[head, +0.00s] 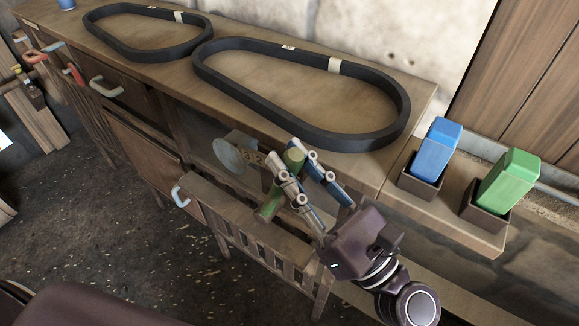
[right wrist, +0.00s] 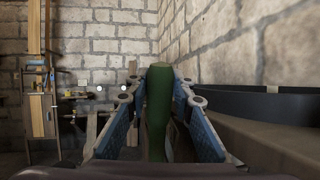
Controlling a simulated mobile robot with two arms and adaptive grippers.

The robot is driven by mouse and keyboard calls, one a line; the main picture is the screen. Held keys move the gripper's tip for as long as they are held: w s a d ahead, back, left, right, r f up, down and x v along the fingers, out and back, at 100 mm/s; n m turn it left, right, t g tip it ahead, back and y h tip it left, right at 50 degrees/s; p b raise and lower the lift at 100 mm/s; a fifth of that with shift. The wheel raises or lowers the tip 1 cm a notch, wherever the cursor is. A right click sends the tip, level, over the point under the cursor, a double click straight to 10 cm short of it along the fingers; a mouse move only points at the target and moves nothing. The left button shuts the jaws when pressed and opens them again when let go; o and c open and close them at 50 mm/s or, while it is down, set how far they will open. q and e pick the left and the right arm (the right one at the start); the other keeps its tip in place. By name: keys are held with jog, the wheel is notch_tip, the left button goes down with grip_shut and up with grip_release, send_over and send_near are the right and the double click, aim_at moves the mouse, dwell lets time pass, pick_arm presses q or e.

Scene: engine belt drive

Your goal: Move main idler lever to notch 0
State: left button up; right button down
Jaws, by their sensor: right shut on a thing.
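My right gripper (head: 289,154) is shut on a green lever handle (head: 268,206) beside the front of the wooden workbench. In the right wrist view the green handle (right wrist: 158,105) stands upright between the two blue-padded fingers of the gripper (right wrist: 160,100). The handle's upper end also shows between the fingers in the head view. My left gripper is not in view.
Two black belts (head: 385,130) lie on the bench top (head: 420,92). A round grey disc (head: 227,155) is left of the numbered plate. Blue (head: 437,148) and green (head: 509,178) blocks stand in holders on the right ledge. Slatted wood (head: 260,243) lies below the gripper.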

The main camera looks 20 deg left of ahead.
jog(key=c, duration=1.7)
grip_release()
jog(key=shift+d, duration=0.25)
jog(key=shift+o, duration=0.2)
jog(key=v, duration=1.2)
